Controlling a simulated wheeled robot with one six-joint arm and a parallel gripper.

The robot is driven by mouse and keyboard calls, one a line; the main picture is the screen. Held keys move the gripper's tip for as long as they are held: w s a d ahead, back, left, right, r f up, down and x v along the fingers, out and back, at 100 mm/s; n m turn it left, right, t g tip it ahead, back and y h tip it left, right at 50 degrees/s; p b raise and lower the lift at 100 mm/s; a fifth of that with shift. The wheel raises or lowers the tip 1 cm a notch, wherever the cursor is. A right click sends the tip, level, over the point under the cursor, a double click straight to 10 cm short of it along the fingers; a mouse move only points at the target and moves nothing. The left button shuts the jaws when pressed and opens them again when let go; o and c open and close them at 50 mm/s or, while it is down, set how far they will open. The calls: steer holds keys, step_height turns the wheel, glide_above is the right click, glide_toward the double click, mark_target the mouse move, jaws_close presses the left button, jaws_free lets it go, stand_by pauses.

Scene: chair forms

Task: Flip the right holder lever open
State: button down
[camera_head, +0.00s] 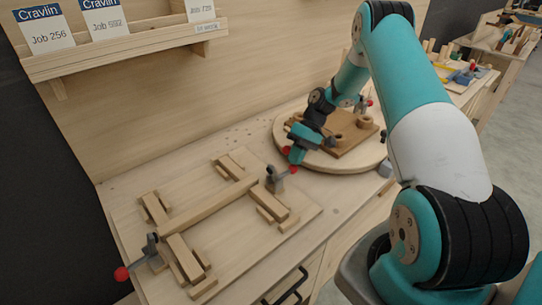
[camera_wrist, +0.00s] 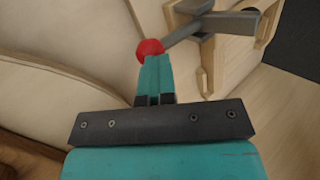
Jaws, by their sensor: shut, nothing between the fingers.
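The right holder (camera_head: 275,179) is a grey metal clamp at the right end of the long wooden bar on the board. Its lever ends in a red ball (camera_head: 293,169), pointing right toward the round turntable. My gripper (camera_head: 295,160) is beside this ball, its teal fingers pointing down. In the wrist view the closed fingertips (camera_wrist: 154,62) overlap the lower edge of the red ball (camera_wrist: 148,47); I cannot tell whether they touch. The grey lever (camera_wrist: 183,35) runs from the ball up right to the clamp. Nothing is between the fingers.
The left holder (camera_head: 151,248) has its red ball (camera_head: 122,273) out past the board's left edge. The turntable (camera_head: 312,158) carries a brown board and more red-tipped clamps close behind my gripper. Wooden blocks (camera_head: 272,204) stand on the front board. A card shelf (camera_head: 130,50) hangs above.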

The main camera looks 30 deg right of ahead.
steer(key=shift+f, duration=0.15)
stand_by(0.3)
steer(key=shift+w+r+p, duration=0.1)
steer(key=shift+r+p, duration=0.35)
steer(key=shift+r, duration=0.05)
steer(key=d+f+p+v, duration=0.1)
steer(key=v, duration=1)
steer(key=shift+w+d+r, duration=0.25)
steer(key=shift+w+r, duration=0.05)
steer(key=shift+r, duration=0.05)
